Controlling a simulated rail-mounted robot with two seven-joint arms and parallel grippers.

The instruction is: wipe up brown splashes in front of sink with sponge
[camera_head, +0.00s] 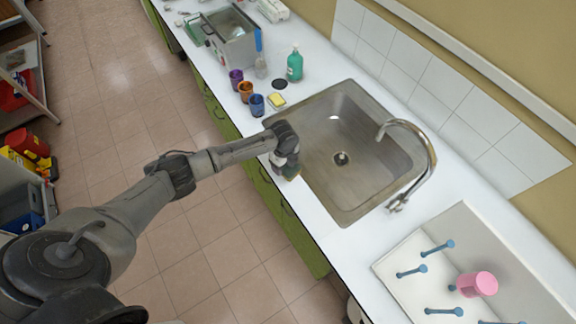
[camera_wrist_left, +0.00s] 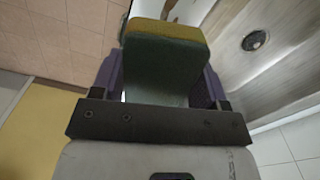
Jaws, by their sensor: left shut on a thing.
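My left gripper (camera_head: 287,166) is at the counter strip in front of the sink (camera_head: 335,160), by the sink's left front edge. It is shut on a green sponge with a yellow layer (camera_wrist_left: 163,62), which sits between the two purple fingers in the left wrist view. In the head view only a small part of this sponge (camera_head: 291,174) shows below the gripper, close to the counter; I cannot tell whether it touches. No brown splashes can be made out clearly; the gripper and sponge hide part of the strip. My right gripper is not in view.
A second, yellow sponge (camera_head: 277,101) lies beside blue (camera_head: 257,105), orange (camera_head: 245,91) and purple (camera_head: 236,78) cups. A green bottle (camera_head: 294,66) stands behind them. The tap (camera_head: 412,150) arches over the sink. A pink cup (camera_head: 478,284) is on the drying rack at right.

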